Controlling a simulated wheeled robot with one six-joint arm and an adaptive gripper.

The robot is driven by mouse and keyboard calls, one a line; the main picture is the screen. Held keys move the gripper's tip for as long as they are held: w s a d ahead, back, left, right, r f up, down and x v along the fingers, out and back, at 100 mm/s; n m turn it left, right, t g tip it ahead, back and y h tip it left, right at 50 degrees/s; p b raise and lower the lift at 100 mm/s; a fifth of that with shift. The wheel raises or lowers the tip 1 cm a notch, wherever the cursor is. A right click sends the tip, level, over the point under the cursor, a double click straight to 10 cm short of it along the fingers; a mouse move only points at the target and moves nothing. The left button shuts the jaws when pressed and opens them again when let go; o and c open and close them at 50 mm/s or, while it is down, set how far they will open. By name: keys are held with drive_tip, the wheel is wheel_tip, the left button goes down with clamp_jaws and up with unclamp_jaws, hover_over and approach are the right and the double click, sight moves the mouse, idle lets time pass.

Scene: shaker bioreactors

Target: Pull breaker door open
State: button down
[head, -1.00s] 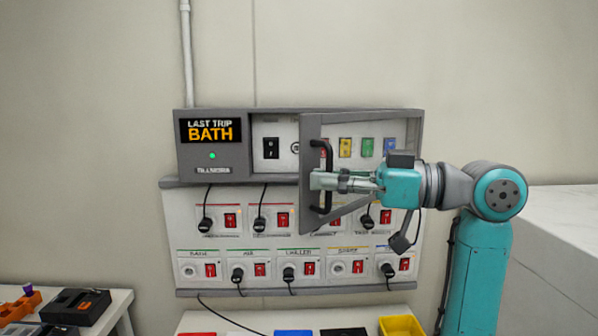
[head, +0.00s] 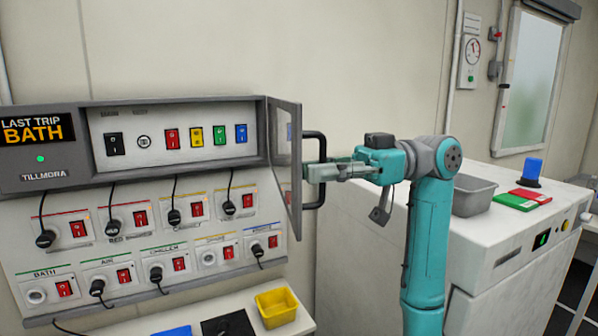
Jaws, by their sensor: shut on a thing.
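The breaker door (head: 285,150) is a grey-framed clear panel hinged at the right end of the breaker box (head: 185,101). It stands swung out from the box, seen nearly edge-on. Its black bar handle (head: 318,145) is on the door's right face. My gripper (head: 316,172) is shut on the handle, with its fingers pointing left. Part of the handle is hidden behind the fingers. Inside the open box, a black switch (head: 114,145), a round key-like switch (head: 144,142) and red, yellow, green and blue breakers (head: 196,137) are uncovered.
Below the box is a panel (head: 195,215) with plugs, cords and red switches. A yellow bin (head: 276,307) sits on the bench beneath. At right, a white machine (head: 500,237) carries a grey tray (head: 474,196) and red and green items (head: 523,200).

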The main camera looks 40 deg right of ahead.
drive_tip(key=shift+d, duration=0.2)
drive_tip(key=c, duration=1.5)
unclamp_jaws()
drive_tip(key=shift+r, duration=0.1)
wheel_tip(320, 180, up, 10)
drive_tip(key=shift+f, duration=0.1)
